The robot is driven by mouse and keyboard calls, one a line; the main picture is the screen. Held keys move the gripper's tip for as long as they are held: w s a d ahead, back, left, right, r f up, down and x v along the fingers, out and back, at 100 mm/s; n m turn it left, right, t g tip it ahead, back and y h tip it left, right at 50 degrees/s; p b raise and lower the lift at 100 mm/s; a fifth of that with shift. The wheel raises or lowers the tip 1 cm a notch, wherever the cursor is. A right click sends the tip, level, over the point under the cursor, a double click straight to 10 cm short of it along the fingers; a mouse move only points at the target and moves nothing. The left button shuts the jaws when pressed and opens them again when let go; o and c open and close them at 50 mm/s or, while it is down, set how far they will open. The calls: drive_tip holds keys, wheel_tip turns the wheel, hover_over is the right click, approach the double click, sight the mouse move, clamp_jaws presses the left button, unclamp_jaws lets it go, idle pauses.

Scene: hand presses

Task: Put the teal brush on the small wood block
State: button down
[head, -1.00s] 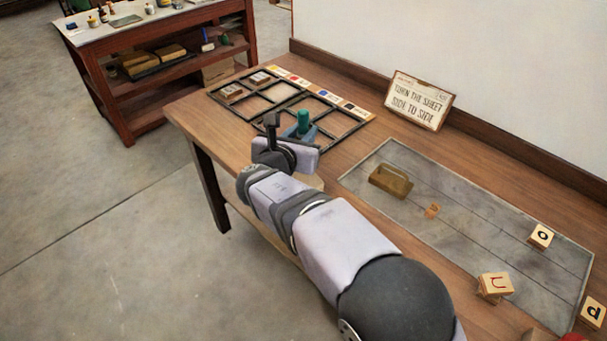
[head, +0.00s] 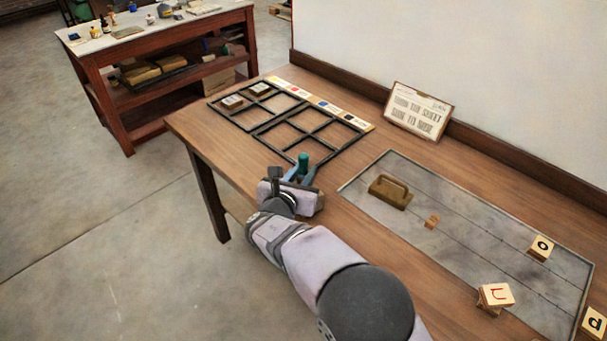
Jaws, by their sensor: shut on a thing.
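My gripper (head: 303,180) is shut on the teal brush (head: 303,162), whose green-teal end stands upright above the fingers. The gripper hides the lower part of the brush. It is over the near side of the table, between the black divided frame and the grey sheet. A small orange-brown wood block (head: 432,221) lies on the grey sheet, to the right of the gripper and apart from it.
A brown wooden piece with a handle (head: 390,192) lies on the grey sheet (head: 480,235). Letter blocks (head: 541,247) stand at the right. The black frame (head: 248,131) holds small pieces at its far left. A sign (head: 418,110) leans against the back.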

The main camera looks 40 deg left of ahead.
drive_tip(key=shift+f, duration=0.4)
drive_tip(key=shift+f, duration=0.15)
drive_tip(key=c, duration=1.5)
unclamp_jaws()
